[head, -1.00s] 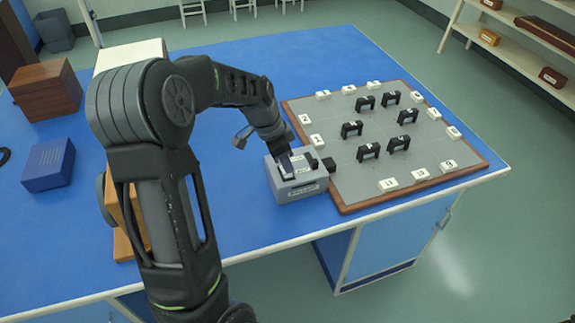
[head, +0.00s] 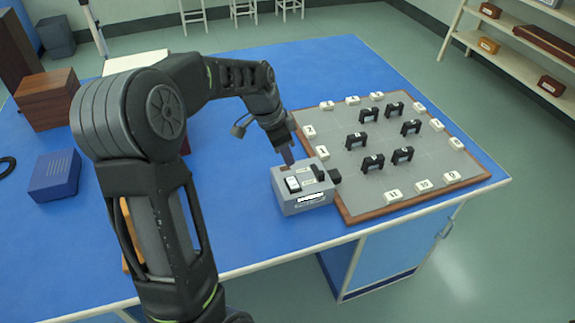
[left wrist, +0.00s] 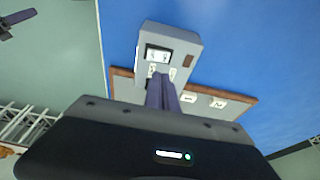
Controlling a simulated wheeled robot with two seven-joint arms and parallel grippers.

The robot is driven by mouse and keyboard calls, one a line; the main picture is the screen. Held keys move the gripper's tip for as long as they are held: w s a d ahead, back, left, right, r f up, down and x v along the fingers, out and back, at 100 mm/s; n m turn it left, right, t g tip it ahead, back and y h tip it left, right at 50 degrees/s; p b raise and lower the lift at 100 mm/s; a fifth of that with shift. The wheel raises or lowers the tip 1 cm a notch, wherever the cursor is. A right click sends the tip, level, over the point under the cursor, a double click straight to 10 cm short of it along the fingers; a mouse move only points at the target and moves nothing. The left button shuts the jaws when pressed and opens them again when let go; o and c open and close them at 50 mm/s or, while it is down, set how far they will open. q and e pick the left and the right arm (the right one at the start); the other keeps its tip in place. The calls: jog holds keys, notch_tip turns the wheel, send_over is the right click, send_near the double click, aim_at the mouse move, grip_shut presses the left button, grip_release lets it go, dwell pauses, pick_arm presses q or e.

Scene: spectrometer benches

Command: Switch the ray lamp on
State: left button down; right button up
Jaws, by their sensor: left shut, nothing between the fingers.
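The ray lamp (head: 306,201) is a grey box at the near left corner of the pegged board, with a dark nozzle (head: 335,176) facing the board. On its top are a black-framed white rocker switch (head: 292,184), a small brown patch and a black part. My left gripper (head: 288,160) is shut and empty, just above the lamp's back edge, clear of the rocker. In the left wrist view the closed fingers (left wrist: 162,95) point towards the lamp (left wrist: 188,44), and the rocker (left wrist: 158,54) shows beyond their tips. I see no ray on the board. My right gripper is not in view.
A grey board (head: 345,190) with a wooden rim carries black arches (head: 372,163) and numbered white blocks (head: 393,195). A blue box (head: 54,176) and a wooden box (head: 48,100) stand at the left.

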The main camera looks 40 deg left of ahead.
pick_arm(q)
jog(key=d+v, duration=0.1)
jog(key=v, duration=0.6)
jog(key=shift+w+a+b, duration=0.25)
jog(key=shift+a+b, duration=0.05)
jog(key=shift+b, duration=0.15)
jog(key=shift+r, duration=0.1)
